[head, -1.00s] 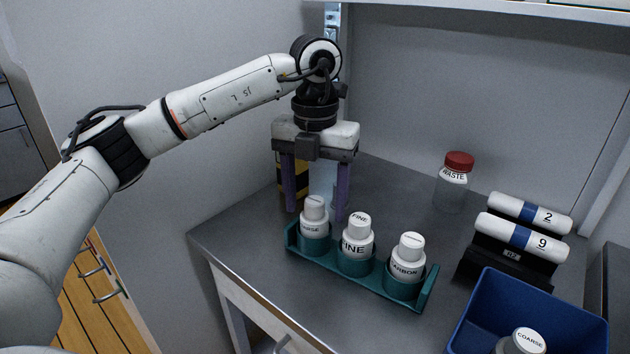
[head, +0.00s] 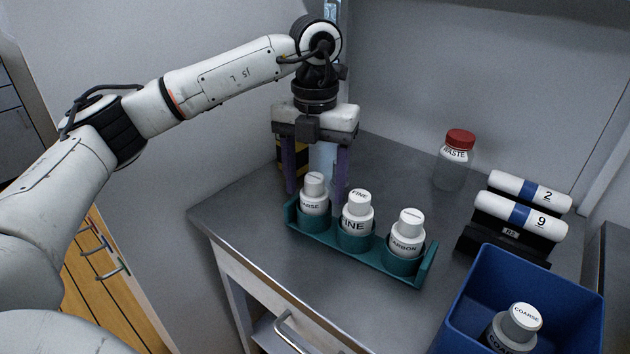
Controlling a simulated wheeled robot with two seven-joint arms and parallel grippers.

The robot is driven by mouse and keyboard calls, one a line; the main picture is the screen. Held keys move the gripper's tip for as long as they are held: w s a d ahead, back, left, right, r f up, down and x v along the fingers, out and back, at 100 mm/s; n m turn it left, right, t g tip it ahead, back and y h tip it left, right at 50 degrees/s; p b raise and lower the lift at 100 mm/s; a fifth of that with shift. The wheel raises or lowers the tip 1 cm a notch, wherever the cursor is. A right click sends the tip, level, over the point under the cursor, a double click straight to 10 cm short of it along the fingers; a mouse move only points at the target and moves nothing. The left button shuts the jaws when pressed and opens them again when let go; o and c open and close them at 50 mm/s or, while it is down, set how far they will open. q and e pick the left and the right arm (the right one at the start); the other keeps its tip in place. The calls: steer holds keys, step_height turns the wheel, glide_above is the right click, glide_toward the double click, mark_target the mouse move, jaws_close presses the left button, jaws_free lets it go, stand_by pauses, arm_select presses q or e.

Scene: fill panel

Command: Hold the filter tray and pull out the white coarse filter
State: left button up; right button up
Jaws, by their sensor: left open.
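The teal filter tray (head: 340,257) stands on the grey counter with three white filters in a row. The coarse filter (head: 314,196) is in the left slot, the fine filter (head: 356,215) in the middle, and the carbon filter (head: 407,236) on the right. My left gripper (head: 316,192) is open and points down at the tray's left end. Its purple fingers show to either side of the coarse filter, apart from it in the picture. I cannot tell whether they stand around it or behind it. My right gripper is not in view.
A blue bin (head: 463,274) at the lower right holds another bottle marked COARSE (head: 522,318). A red-capped WASTE jar (head: 457,162) stands behind. A black rack (head: 505,240) holds rolls marked 2 and 9. A clear object and a black-yellow one stand behind my gripper.

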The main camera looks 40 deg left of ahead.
arm_select(q)
steer(key=shift+r+p, duration=0.75)
steer(key=shift+r, duration=4.4)
